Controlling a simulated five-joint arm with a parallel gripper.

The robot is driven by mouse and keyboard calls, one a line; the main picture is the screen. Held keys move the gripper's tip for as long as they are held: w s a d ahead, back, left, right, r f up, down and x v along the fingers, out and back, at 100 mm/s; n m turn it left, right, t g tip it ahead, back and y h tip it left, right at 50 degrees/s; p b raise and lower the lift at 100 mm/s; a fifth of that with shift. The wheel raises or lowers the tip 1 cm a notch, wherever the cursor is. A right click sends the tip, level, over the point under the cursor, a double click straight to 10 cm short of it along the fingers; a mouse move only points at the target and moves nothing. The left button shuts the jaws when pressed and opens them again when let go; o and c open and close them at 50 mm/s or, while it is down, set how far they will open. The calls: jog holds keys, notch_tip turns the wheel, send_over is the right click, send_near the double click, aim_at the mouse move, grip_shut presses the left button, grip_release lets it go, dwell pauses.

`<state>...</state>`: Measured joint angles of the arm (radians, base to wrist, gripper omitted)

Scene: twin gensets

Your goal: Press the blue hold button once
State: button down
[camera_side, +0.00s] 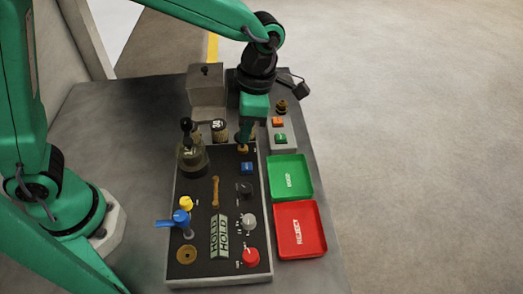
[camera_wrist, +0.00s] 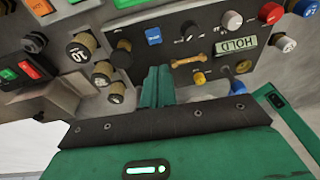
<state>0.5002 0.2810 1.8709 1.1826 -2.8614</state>
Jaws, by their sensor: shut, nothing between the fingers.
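The blue button (camera_side: 247,168) is a small square on the dark panel (camera_side: 207,262), near the end under my arm. It also shows in the wrist view (camera_wrist: 153,36), with pale marking too small to read. My gripper (camera_side: 243,147) is shut and empty, pointing down at the panel's far end. In the side view its tips are just beyond the button. In the wrist view the closed fingers (camera_wrist: 157,75) sit below the button in the picture, with a visible gap. I cannot tell their height over the panel.
The panel also holds a HOLD plate (camera_side: 220,236), a red knob (camera_side: 250,257), a blue lever (camera_side: 179,218), a yellow knob (camera_side: 186,203) and a black-knobbed lever (camera_side: 187,125). Green (camera_side: 304,160) and red (camera_side: 323,245) trays lie to the right. An orange-and-green button box (camera_side: 280,124) stands beyond.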

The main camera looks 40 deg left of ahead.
jog(key=shift+r, duration=1.5)
jog(key=s+a+r+m+t, duration=0.2)
jog(key=a+m, duration=0.4)
jog(key=m, duration=0.3)
jog(key=s+a+r+m+t, duration=0.2)
jog(key=s+a+m, duration=0.3)
jog(key=m, duration=0.4)
jog(key=s+a+r+m+t+h, duration=0.1)
jog(key=s+a+r+m+t, duration=0.2)
jog(key=a+m, duration=0.4)
jog(key=shift+s+a+m+t, duration=0.25)
jog(key=shift+s+m, duration=0.4)
jog(key=shift+m, duration=0.35)
